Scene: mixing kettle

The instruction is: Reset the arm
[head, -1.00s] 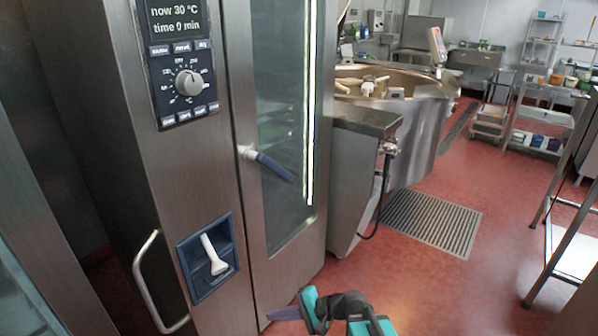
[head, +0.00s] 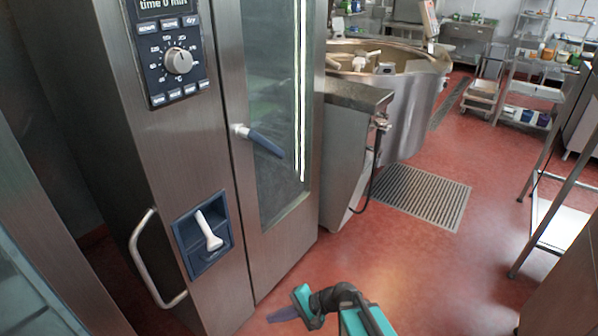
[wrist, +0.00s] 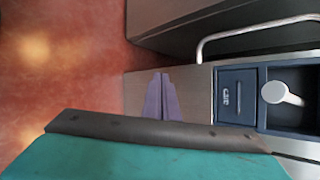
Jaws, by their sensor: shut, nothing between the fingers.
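My arm shows at the bottom of the head view, teal and black, low over the red floor. My gripper (head: 284,314) has purple fingers and sits in front of the foot of the steel oven cabinet (head: 225,150). In the wrist view its fingers (wrist: 161,97) lie together, shut and empty. They overlap the cabinet's steel panel in that view, and I cannot tell whether they touch it. Part of the gripper is hidden behind my teal arm link.
The oven has a blue door handle (head: 265,143), a knob (head: 178,61), a recessed white lever (head: 209,231) and a bar handle (head: 142,262). A large kettle (head: 408,105) stands behind. A steel rack (head: 540,200) is at right. Red floor (head: 430,270) between is clear.

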